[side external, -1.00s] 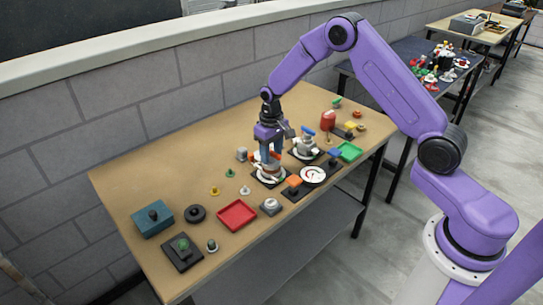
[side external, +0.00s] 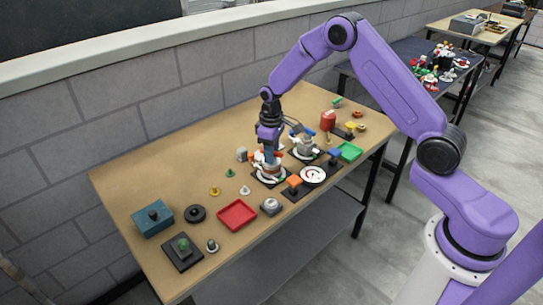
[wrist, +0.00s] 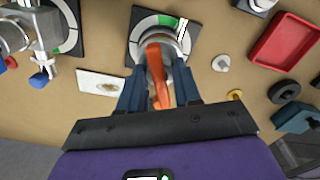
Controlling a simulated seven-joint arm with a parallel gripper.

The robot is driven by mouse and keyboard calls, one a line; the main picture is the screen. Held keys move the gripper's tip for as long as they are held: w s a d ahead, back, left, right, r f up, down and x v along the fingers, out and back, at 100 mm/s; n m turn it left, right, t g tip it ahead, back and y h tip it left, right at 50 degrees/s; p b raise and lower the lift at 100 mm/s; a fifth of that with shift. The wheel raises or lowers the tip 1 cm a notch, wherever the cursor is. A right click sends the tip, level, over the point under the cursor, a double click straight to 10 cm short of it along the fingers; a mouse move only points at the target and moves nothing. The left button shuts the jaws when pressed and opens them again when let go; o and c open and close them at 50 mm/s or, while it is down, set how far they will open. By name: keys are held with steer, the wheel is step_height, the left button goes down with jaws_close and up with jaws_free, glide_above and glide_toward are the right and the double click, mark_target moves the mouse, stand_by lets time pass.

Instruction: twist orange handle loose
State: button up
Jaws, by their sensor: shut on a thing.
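The orange handle (wrist: 157,72) lies between the two blue fingers of my gripper (wrist: 159,92) in the wrist view, and the gripper is shut on it. The handle sits on a round grey body over a dark square plate (wrist: 138,22) with a white and green ring. In the side external view my gripper (side external: 269,157) is down over this fixture, and its fingers hide most of the handle. The white ring (side external: 267,179) shows around the base.
A similar fixture with a blue-tipped handle (wrist: 40,79) stands close on the left in the wrist view.

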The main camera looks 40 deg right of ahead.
steer(key=n, duration=0.4)
steer(key=shift+n, duration=6)
steer(key=o, duration=0.7)
steer(key=shift+r, duration=0.1)
steer(key=shift+r, duration=3.65)
